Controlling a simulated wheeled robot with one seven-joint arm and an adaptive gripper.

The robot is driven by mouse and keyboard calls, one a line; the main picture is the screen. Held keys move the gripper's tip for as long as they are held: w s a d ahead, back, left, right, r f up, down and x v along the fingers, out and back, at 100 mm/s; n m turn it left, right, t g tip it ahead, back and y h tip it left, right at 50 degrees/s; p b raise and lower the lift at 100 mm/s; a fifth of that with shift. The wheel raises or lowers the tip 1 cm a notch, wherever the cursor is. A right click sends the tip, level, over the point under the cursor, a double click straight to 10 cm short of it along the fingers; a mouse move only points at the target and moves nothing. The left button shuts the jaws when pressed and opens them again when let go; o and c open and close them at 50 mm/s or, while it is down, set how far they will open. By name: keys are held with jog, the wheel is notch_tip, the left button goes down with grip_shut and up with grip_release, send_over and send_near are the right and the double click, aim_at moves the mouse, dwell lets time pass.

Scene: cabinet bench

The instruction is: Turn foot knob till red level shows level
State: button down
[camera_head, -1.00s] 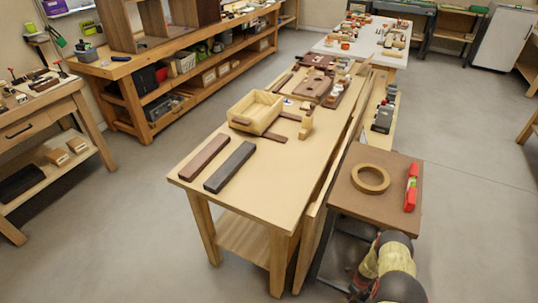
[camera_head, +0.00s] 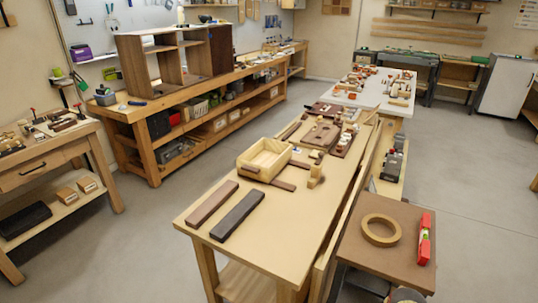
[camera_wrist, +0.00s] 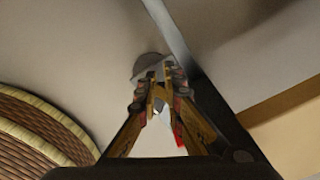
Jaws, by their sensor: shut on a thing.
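The red level (camera_head: 425,240) lies on the brown top of a small stand (camera_head: 393,268) at the right of the head view. Its green vial faces up, but the bubble is too small to read. In the wrist view my gripper (camera_wrist: 160,84) is shut on a small rounded grey piece, which looks like the foot knob (camera_wrist: 149,63). The fingers cover much of it, so its full shape is hidden. My gripper does not show in the head view; only a bit of my arm shows at the bottom edge.
A tan ring (camera_head: 381,230) lies beside the level. A long wooden bench (camera_head: 270,225) with an open box (camera_head: 264,160) and dark boards stands close on the left of the stand. A ribbed brown round thing (camera_wrist: 35,130) is left of my gripper in the wrist view.

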notch_tip(320, 180, up, 6)
jog(key=p, duration=0.3)
jog(key=shift+a, duration=0.1)
dwell(0.3)
